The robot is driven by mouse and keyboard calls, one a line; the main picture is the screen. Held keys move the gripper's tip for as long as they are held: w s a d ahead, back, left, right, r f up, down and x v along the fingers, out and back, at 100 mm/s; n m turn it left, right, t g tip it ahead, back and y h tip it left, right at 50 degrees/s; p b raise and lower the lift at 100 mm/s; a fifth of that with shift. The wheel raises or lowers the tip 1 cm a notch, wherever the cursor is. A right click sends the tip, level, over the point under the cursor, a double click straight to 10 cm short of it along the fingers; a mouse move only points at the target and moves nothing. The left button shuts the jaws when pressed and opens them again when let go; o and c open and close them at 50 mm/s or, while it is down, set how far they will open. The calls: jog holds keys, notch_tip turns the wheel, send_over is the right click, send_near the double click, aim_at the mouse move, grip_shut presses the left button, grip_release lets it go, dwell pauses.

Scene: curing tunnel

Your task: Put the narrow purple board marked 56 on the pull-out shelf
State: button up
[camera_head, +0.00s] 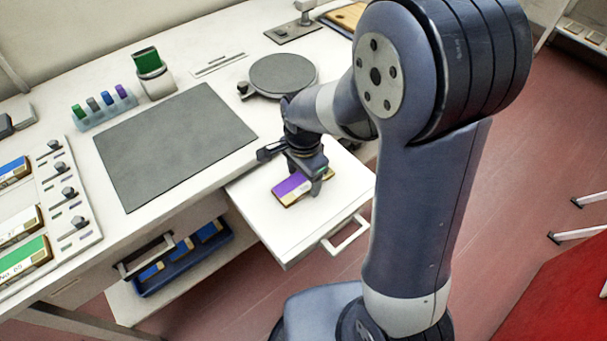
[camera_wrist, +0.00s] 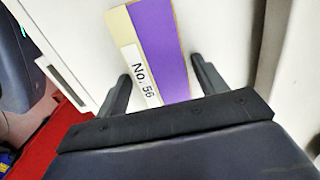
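The narrow purple board (camera_head: 291,188) lies flat on the white pull-out shelf (camera_head: 275,228), which is drawn out from the bench. In the wrist view the board (camera_wrist: 158,45) shows a purple strip, cream edges and a white label reading No. 56. The shelf (camera_wrist: 90,45) shows around it as a white surface. My gripper (camera_head: 316,178) is over the board, low above the shelf. In the wrist view my gripper (camera_wrist: 160,70) has one finger on each side of the board, with a narrow gap at both sides. It is open. My gripper hides part of the board in the head view.
A grey mat (camera_head: 172,143) and a round grey plate (camera_head: 283,74) are on the bench. A rack of coloured markers (camera_head: 104,108) stands behind the mat. A blue bin (camera_head: 185,265) with boards is below the bench. The shelf's front half is clear.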

aim_at(303, 180)
jog(key=shift+o, duration=0.8)
jog(key=shift+r, duration=0.3)
notch_tip(303, 180, up, 12)
jog(key=p, duration=0.1)
jog(key=shift+f, duration=0.15)
jog(key=shift+a, duration=0.1)
